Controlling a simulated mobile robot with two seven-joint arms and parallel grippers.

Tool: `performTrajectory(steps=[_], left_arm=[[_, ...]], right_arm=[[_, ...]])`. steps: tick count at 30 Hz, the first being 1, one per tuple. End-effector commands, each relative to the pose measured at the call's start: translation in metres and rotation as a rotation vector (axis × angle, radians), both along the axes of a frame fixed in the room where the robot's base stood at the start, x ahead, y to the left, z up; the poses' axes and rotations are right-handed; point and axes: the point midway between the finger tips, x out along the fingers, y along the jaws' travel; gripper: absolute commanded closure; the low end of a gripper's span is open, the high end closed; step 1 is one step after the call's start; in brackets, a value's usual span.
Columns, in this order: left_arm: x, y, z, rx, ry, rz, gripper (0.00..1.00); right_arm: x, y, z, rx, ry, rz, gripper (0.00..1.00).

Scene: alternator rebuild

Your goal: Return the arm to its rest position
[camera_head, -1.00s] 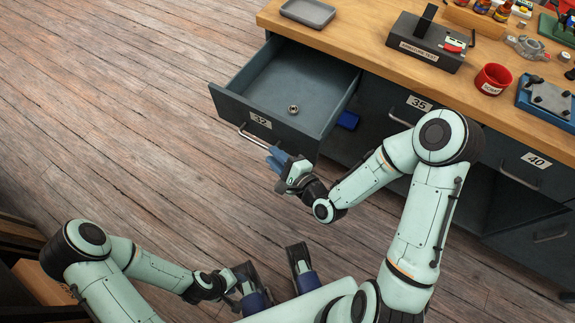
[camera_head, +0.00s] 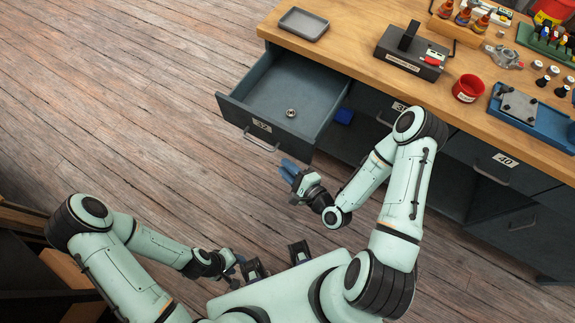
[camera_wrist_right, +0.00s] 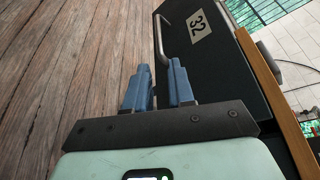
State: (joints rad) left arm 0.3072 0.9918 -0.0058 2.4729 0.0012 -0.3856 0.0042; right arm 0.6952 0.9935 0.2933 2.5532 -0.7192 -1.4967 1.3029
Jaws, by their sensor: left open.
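My right gripper (camera_head: 288,170) is on the floor side of the open drawer marked 32 (camera_head: 258,127), just below its handle (camera_head: 262,146) in the head view. Its blue fingers show in the right wrist view (camera_wrist_right: 160,90) with a narrow empty gap between them, beside the drawer front (camera_wrist_right: 205,45) and apart from it. My left gripper (camera_head: 239,270) is low in the head view beside my base, open, with its arm folded; nothing shows in it.
The drawer holds a small metal ring (camera_head: 291,113). The floor (camera_head: 110,110) at left is clear.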

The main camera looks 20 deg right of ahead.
Motion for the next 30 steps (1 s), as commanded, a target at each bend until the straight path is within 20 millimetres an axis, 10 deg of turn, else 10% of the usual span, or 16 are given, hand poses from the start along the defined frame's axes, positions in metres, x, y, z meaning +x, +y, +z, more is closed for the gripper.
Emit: performTrajectory(steps=[18,23,30], left_arm=[[0.000,0.000,0.000,0.000,0.000,0.000,0.57],[0.000,0.000,0.001,0.000,0.000,0.000,0.57],[0.002,0.000,0.005,0.000,-0.002,0.000,0.57]], right_arm=[[-0.002,0.002,-0.006,-0.029,0.014,0.015,0.77],[-0.021,0.016,-0.052,-0.305,0.151,0.192,0.77],[-0.109,0.019,-0.140,-0.834,0.442,0.801,0.77]])
